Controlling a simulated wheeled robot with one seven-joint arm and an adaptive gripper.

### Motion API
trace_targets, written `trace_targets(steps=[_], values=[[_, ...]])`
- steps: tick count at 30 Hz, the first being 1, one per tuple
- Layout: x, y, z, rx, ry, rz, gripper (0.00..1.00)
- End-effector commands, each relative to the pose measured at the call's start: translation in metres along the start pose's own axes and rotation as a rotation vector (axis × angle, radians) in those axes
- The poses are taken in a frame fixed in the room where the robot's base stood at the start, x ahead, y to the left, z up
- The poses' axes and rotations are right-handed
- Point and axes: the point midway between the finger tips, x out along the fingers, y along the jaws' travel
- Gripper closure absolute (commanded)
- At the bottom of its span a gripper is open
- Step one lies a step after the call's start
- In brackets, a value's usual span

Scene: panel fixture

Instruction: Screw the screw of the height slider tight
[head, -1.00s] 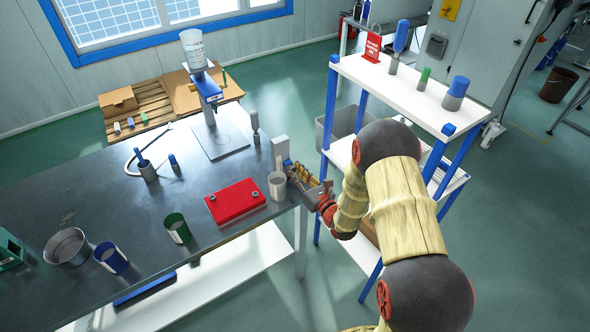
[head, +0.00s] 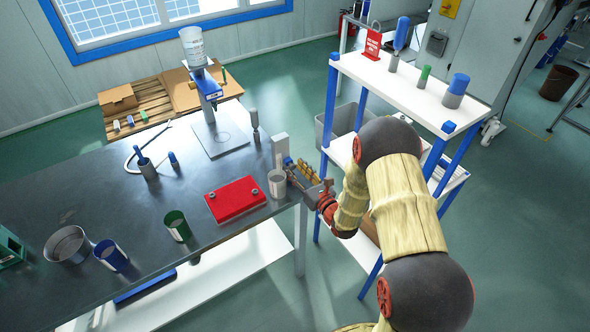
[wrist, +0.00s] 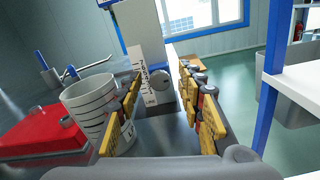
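The height slider is a pale upright (head: 280,150) with a number scale (wrist: 148,72), at the right end of the dark bench. In the wrist view, a grey round screw knob (wrist: 160,84) shows low on it, beside the scale. My gripper (head: 298,170) is at the bench's right edge, in front of the slider. In the wrist view, its yellow-padded fingers (wrist: 163,112) stand wide apart with nothing between the pads. The knob lies ahead, between the finger lines, and appears apart from them.
A ribbed pale cup (wrist: 88,98) stands close to the left finger; it also shows in the head view (head: 277,184). A red box (head: 235,199) lies left of it.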

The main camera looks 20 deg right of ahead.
Motion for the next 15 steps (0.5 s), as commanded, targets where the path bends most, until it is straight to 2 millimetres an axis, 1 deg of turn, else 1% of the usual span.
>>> trace_targets(steps=[5,12,15], values=[[-0.025,-0.001,0.0,0.001,0.001,-0.004,0.62],[-0.074,-0.002,0.0,0.001,0.002,-0.004,0.62],[-0.091,-0.001,0.0,0.002,0.0,-0.004,0.62]])
